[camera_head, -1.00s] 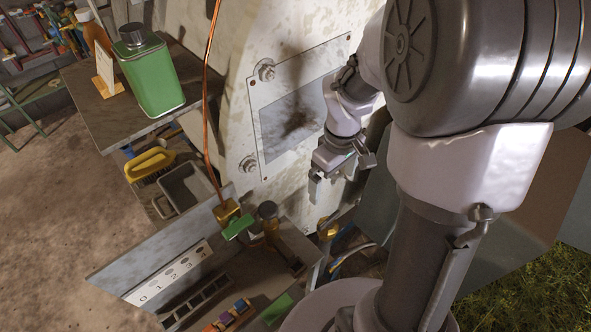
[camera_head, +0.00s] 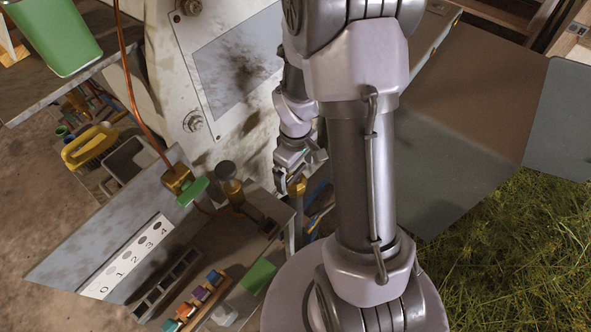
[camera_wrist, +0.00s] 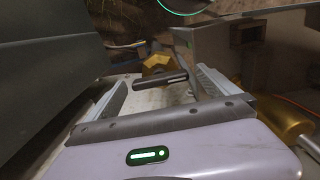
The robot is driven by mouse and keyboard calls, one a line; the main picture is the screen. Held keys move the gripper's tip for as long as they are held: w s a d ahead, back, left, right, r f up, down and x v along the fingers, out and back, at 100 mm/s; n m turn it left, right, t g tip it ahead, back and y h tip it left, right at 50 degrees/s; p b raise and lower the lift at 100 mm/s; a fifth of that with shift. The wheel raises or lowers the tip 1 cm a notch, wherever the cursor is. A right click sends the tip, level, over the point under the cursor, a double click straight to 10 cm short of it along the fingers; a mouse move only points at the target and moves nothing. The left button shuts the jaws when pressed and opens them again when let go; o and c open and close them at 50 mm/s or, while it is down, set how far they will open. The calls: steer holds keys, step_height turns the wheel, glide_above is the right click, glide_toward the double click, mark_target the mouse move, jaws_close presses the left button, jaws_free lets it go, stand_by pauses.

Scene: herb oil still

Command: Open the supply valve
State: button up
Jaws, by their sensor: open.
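My gripper (camera_head: 297,170) is open and points down beside the whitish machine, just above a brass fitting (camera_head: 297,187). In the wrist view, a brass valve-like body (camera_wrist: 159,65) lies just beyond the open fingers. A dark bar, perhaps its lever (camera_wrist: 160,80), lies across the gap between them; I cannot tell whether either finger touches it. Another brass valve (camera_head: 177,180) with a green handle (camera_head: 193,192) sits on the copper pipe, left of my gripper. No label shows which one is the supply valve.
A plate numbered 0 to 4 (camera_head: 125,262) and a rack of coloured blocks (camera_head: 198,298) stand at the lower left. A yellow brush (camera_head: 90,147) and green can (camera_head: 58,35) are farther left. A brass cylinder (camera_wrist: 275,115) is right of the fingers.

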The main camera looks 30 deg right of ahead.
steer(key=c, duration=1.4)
steer(key=shift+o, duration=0.2)
steer(key=shift+m, duration=0.3)
steer(key=m+b, duration=0.1)
steer(key=m, duration=0.2)
steer(key=shift+m, duration=0.4)
steer(key=m+b, duration=0.1)
steer(key=m, duration=0.3)
steer(key=shift+m, duration=0.3)
steer(key=m+b, duration=0.1)
steer(key=m, duration=0.3)
steer(key=shift+b, duration=0.4)
steer(key=m+b, duration=0.1)
steer(key=m, duration=0.4)
steer(key=shift+m, duration=0.3)
steer(key=o, duration=1.4)
steer(key=shift+c, duration=0.2)
